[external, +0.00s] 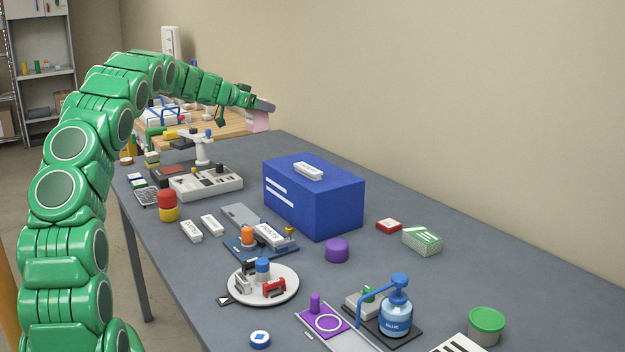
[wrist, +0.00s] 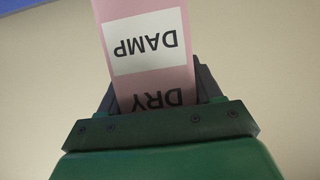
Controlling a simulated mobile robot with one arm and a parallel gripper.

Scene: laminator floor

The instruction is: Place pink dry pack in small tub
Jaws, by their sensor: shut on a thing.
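The pink dry pack (wrist: 150,80) fills the middle of the wrist view, with a white label reading DAMP and the word DRY, both upside down. My gripper (wrist: 155,105) is shut on its lower part in that view. In the external view the pack (external: 258,121) hangs below my gripper (external: 264,105), off the table's far end and above a wooden surface. No open small tub is clear.
A large blue box (external: 315,198) with a white piece on top stands at the table's back. A grey sectioned tray (external: 206,184), a white round plate (external: 283,294) and a blue pump bottle (external: 396,315) crowd the grey table.

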